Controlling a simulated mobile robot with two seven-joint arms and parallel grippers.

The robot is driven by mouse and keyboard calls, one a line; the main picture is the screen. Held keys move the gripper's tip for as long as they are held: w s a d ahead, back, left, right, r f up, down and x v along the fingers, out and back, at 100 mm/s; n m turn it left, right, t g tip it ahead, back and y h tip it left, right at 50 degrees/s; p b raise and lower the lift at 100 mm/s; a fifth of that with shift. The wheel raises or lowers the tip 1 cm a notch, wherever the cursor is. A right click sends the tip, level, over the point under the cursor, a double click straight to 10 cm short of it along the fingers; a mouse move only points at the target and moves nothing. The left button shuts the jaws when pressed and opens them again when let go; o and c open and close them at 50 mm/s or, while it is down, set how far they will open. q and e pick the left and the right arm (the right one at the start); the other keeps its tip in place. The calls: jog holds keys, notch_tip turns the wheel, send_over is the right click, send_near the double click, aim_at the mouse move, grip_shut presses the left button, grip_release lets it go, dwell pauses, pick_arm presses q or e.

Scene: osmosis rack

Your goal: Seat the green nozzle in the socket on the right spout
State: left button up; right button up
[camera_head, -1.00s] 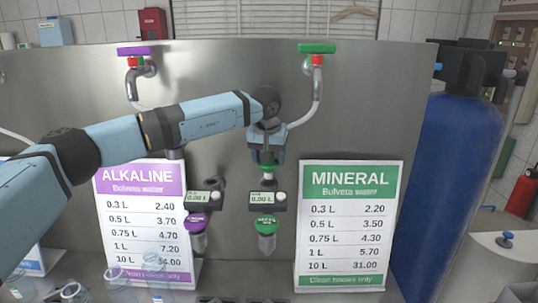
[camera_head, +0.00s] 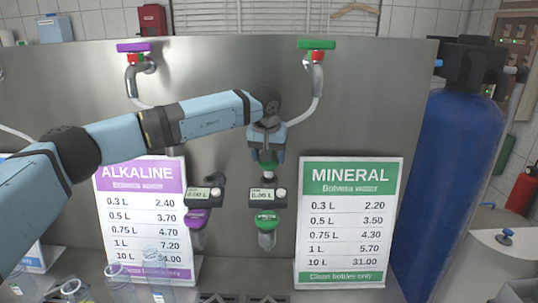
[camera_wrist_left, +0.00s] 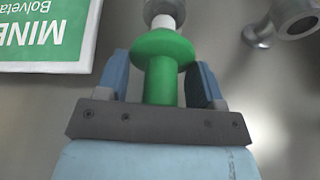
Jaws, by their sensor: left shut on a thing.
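My left gripper (camera_head: 267,157) is shut on the green nozzle (camera_head: 267,168), in front of the steel panel. In the left wrist view the two blue fingers (camera_wrist_left: 162,88) hold the stem of the nozzle (camera_wrist_left: 163,50) below its wide green flange. A white collar (camera_wrist_left: 170,14) shows beyond the flange, with a round metal fitting (camera_wrist_left: 160,6) beyond that, cut by the frame edge. They look lined up; I cannot tell how deep they meet. In the head view the right spout (camera_head: 267,197), with its display, is just below the nozzle. My right gripper is not in view.
The mineral sign (camera_head: 347,222) stands to the right and the alkaline sign (camera_head: 140,225) to the left. The left spout (camera_head: 205,194) is close beside the right one. Clear bottles (camera_head: 122,275) stand at lower left. A blue tank (camera_head: 450,165) is at right.

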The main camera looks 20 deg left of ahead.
aim_at(269, 164)
pick_arm(q)
jog(key=shift+f+b, duration=0.55)
jog(key=shift+f, duration=0.55)
jog(key=shift+f, duration=0.1)
jog(key=shift+f, duration=0.35)
jog(key=o, duration=1.2)
